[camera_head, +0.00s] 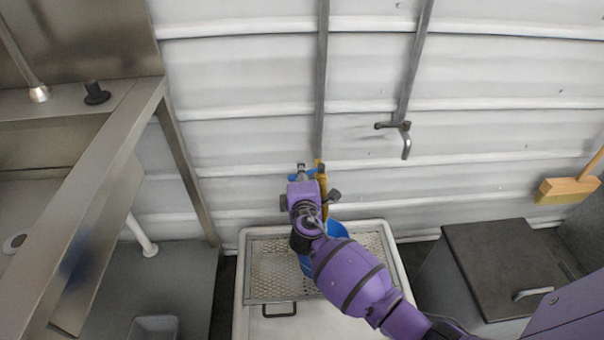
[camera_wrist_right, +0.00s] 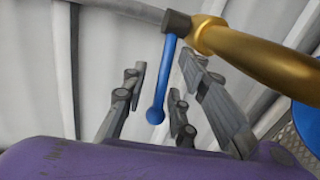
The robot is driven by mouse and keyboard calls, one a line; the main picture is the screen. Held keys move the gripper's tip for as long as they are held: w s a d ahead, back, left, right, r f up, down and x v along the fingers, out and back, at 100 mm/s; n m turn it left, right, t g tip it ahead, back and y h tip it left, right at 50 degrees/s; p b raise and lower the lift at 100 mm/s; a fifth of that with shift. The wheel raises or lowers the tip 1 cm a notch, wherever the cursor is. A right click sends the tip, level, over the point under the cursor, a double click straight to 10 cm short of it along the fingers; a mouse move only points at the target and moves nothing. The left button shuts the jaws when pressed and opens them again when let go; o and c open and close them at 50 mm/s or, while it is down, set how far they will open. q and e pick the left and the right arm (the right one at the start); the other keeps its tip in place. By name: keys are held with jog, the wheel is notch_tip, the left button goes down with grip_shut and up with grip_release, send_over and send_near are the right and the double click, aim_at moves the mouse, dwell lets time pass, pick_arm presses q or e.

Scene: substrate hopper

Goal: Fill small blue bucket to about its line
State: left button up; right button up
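The blue bucket (camera_head: 338,231) stands on a metal grate below the wall tap and is mostly hidden by my right arm. A blue edge of it shows in the right wrist view (camera_wrist_right: 306,122). Its fill line and contents are not visible. The brass tap (camera_wrist_right: 262,56) has a blue lever (camera_wrist_right: 156,95) hanging down. My right gripper (camera_wrist_right: 162,75) is open, with its fingers on either side of the lever; I see no clear contact. In the head view, the right gripper (camera_head: 302,172) is at the tap. My left gripper is not in view.
The grate (camera_head: 268,272) lies over a white basin (camera_head: 243,318). A grey tap (camera_head: 404,140) is on the wall to the right. A steel frame (camera_head: 110,165) stands at left, a dark-lidded bin (camera_head: 500,255) at right, and a broom (camera_head: 567,190) by the wall.

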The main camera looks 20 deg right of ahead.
jog(key=shift+f, duration=0.1)
jog(key=shift+s, duration=0.2)
jog(key=v, duration=1.1)
jog(key=shift+s, duration=0.3)
jog(key=shift+a, duration=0.1)
